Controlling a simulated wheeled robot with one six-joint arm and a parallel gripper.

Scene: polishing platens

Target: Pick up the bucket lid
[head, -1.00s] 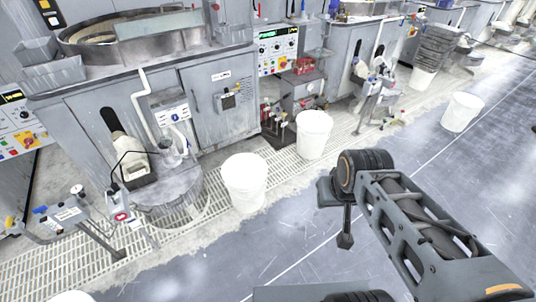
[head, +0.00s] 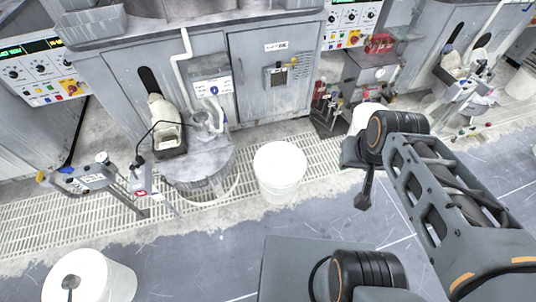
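A white bucket (head: 281,183) stands on the floor grating in the middle of the head view. Its round white top (head: 279,160) looks like a lid, but I cannot tell for sure. Another white bucket (head: 112,280) stands at the bottom left, partly cut off. Its pale top (head: 78,270) carries a small dark item. A third white bucket (head: 366,116) is mostly hidden behind my arm. My gripper (head: 363,201) seems to be the dark end piece hanging below my arm, right of the middle bucket and apart from it. Its fingers are not clear.
Grey polishing machines with control panels line the back. A round grey drum (head: 200,175) stands left of the middle bucket. The blue-grey floor (head: 195,250) between the front buckets is clear.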

